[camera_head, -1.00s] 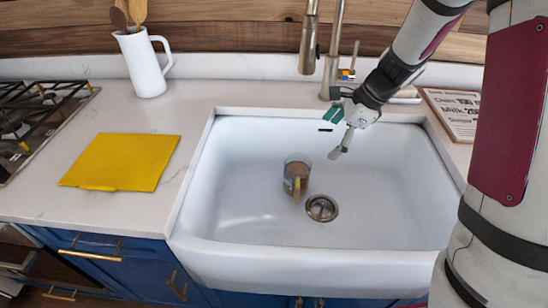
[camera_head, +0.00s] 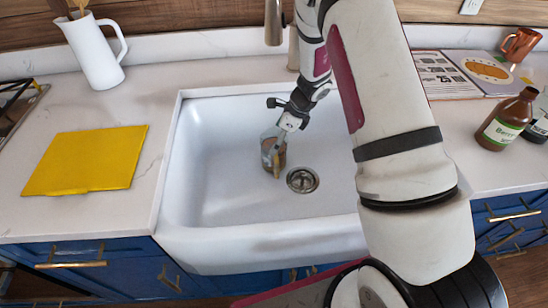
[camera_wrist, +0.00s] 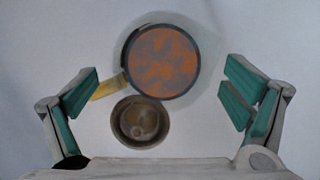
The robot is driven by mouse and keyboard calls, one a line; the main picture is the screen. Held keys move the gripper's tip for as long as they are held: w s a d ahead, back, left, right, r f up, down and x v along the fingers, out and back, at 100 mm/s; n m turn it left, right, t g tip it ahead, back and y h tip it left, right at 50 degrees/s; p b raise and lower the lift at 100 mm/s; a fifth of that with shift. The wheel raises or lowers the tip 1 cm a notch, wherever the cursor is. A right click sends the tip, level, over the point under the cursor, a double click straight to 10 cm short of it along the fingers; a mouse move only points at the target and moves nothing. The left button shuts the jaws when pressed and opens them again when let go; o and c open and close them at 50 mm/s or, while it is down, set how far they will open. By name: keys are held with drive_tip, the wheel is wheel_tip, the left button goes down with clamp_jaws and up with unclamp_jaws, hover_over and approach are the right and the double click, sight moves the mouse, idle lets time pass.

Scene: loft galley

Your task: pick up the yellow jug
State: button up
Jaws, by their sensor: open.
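The jug (camera_head: 268,158) stands in the white sink, to the left of the drain. It has a see-through greyish wall, a yellow handle and something brown-orange inside. In the wrist view I see the jug (camera_wrist: 162,60) from above, its round rim up and its yellow handle pointing lower left. My gripper (camera_head: 282,138) is over the jug in the head view and hides part of its top. In the wrist view my gripper (camera_wrist: 162,92) is open and empty, green-padded fingers wide apart, with the jug between and slightly beyond them.
The drain (camera_wrist: 140,121) lies beside the jug. The sink (camera_head: 215,190) has walls all round and is otherwise empty. A faucet (camera_head: 274,22) stands behind. A white pitcher (camera_head: 92,52) and yellow board (camera_head: 86,160) are at left; a brown bottle (camera_head: 507,118) is at right.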

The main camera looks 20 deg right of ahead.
drive_tip(key=shift+x, duration=2.65)
drive_tip(key=shift+w+d, duration=0.1)
drive_tip(key=shift+w, duration=0.05)
drive_tip(key=c, duration=1.8)
drive_tip(key=shift+c, duration=0.4)
drive_tip(key=shift+r, duration=0.15)
